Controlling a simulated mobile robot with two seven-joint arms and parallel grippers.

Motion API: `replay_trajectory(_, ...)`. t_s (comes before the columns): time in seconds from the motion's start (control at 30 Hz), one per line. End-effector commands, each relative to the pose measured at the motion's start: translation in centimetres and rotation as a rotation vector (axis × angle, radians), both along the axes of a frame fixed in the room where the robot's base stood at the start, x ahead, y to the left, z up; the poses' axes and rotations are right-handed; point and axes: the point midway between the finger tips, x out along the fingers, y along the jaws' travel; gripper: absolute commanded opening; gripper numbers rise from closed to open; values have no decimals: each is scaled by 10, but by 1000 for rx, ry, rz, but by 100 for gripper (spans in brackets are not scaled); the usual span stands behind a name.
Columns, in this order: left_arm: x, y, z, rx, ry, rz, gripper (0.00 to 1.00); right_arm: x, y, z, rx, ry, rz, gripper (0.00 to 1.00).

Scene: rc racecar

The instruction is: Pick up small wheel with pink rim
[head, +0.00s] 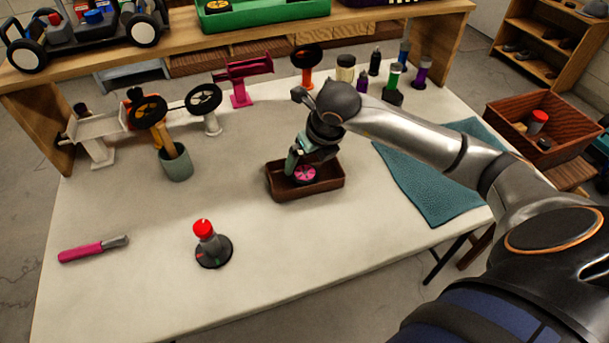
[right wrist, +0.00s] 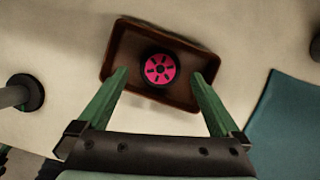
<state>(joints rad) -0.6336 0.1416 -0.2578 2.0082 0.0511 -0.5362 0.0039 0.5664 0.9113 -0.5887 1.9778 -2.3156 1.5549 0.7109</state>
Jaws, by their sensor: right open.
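The small wheel with a pink rim (head: 305,175) lies flat in a small brown tray (head: 318,190) near the middle of the table. In the right wrist view the wheel (right wrist: 160,70) shows a black tyre and a pink spoked rim, inside the tray (right wrist: 122,45). My right gripper (head: 304,160) is over the tray, pointing down. In the right wrist view its two green fingers (right wrist: 160,84) are spread wide, one on each side of the wheel, with nothing between them touching it. The exact height above the wheel is hard to tell. My left gripper is not in view.
A teal mat (head: 430,175) lies right of the tray. A red-capped bottle on a dark base (head: 209,245) and a pink-handled tool (head: 92,249) are at the front left. Stands with wheels and several bottles line the back. The front middle table is clear.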

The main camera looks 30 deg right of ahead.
Motion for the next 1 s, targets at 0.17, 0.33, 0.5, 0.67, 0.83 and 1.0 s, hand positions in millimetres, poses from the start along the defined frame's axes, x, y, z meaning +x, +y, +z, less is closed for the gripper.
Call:
replay_trajectory(0.17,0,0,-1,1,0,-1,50,2,-1,-21,2,5,-1,100)
replay_trajectory(0.33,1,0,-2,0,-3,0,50,10,-2,-45,1,2,-1,100)
replay_trajectory(0.5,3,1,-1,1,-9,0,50,13,-2,-52,2,0,1,100)
replay_trajectory(0.67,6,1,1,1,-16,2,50,13,-2,-52,2,0,1,100)
replay_trajectory(0.83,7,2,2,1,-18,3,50,13,-2,-52,2,0,1,82)
replay_trajectory(1.0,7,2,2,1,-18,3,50,13,-2,-51,2,0,1,63)
